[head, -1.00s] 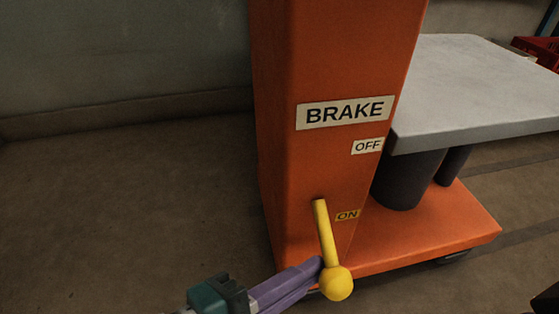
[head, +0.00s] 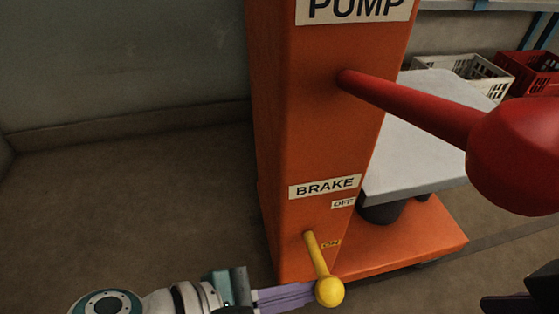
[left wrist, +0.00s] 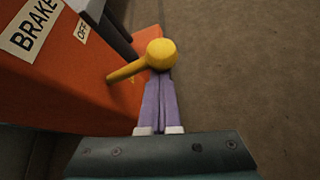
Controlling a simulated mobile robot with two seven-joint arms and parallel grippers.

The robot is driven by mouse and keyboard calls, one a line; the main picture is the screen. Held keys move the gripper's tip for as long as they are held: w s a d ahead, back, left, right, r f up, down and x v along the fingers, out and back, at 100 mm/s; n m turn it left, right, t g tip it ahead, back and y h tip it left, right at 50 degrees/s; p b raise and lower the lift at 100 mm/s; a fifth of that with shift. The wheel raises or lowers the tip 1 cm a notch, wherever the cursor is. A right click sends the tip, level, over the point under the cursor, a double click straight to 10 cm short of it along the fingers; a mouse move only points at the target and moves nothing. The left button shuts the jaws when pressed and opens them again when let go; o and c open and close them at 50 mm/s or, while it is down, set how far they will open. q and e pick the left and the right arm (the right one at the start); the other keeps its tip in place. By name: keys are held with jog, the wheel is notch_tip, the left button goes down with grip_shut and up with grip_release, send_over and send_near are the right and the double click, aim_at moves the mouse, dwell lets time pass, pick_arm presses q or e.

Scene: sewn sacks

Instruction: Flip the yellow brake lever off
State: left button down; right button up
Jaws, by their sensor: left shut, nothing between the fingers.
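The yellow brake lever (head: 315,257) sticks out of the orange column (head: 275,130) and slants down beside the ON label (head: 331,244), its ball end lowest. The OFF label (head: 343,203) is above it, under the BRAKE sign (head: 325,187). My left gripper (head: 312,290) is shut and empty, with its purple fingertips right at the lever's ball. In the left wrist view the ball (left wrist: 160,54) sits just beyond the closed fingertips (left wrist: 159,78) and hides their very ends; I cannot tell whether they touch. A dark part at the lower right edge (head: 515,300) may be my right gripper; its jaws are unclear.
A red pump handle (head: 410,107) with a large red knob (head: 520,150) juts out to the right, above the brake lever. A grey platform (head: 420,150) stands over the orange base (head: 420,232). White (head: 470,72) and red (head: 528,75) crates are behind. The floor at left is clear.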

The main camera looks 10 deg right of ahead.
aim_at(321, 277)
pick_arm(q)
jog(key=shift+w+r+n+g+p, duration=0.2)
jog(key=shift+r+n+g+p, duration=0.15)
jog(key=shift+r+p, duration=0.3)
jog(key=shift+w+r+n+g+p, duration=0.15)
jog(key=shift+r+n+g+p, duration=0.2)
jog(key=shift+r, duration=0.5)
pick_arm(e)
jog(key=shift+r, duration=1.45)
